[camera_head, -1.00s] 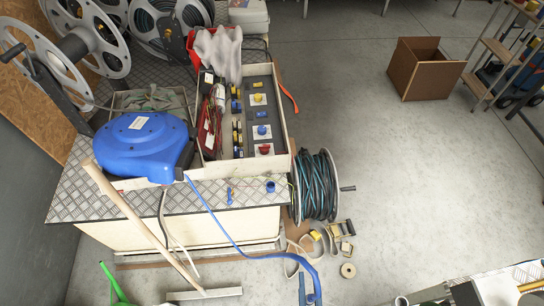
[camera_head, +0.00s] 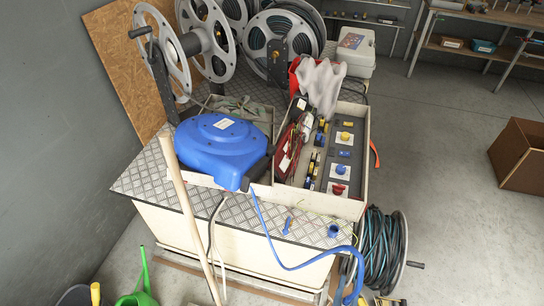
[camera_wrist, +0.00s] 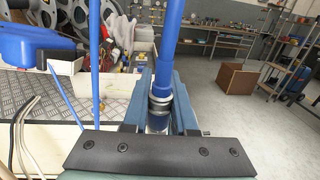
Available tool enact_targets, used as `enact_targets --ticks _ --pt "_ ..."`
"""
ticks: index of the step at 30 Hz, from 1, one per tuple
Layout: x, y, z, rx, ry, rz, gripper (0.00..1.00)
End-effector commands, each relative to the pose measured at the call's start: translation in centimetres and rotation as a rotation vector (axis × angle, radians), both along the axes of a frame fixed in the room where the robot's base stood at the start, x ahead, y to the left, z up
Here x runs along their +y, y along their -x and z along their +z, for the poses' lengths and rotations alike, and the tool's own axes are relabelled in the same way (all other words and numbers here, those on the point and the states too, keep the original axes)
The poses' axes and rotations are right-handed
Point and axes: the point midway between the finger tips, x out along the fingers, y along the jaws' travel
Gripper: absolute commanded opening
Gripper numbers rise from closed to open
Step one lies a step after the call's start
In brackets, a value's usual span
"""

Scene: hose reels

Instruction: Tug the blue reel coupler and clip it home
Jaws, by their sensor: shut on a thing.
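The blue hose reel (camera_head: 222,140) sits on the bench in the head view. Its blue hose (camera_head: 268,235) drops over the bench edge, loops up and runs down to the picture's bottom edge. In the wrist view my gripper (camera_wrist: 161,85) is shut on the blue coupler (camera_wrist: 168,50), a thick upright blue sleeve. A metal collar (camera_wrist: 160,106) shows between the fingers. The lower end is hidden by the gripper mount. A panel in the tray has a yellow socket (camera_head: 345,137), a blue socket (camera_head: 342,170) and a red socket (camera_head: 338,189).
A cable drum (camera_head: 384,250) stands beside the bench (camera_head: 200,205). A wooden handle (camera_head: 185,210) leans on the bench front. A small blue ring (camera_head: 333,230) lies near the bench edge. A cardboard box (camera_head: 520,155) stands on open floor at right.

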Motion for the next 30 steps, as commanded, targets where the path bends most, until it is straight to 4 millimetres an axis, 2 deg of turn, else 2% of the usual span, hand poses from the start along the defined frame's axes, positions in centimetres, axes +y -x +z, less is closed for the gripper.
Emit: enact_targets --ticks 1,30 --pt "-0.1 -0.7 -1.1 -0.003 -0.001 -0.001 0.00" --pt "-1.2 -12.8 -7.0 -0.003 -0.001 0.001 0.00"
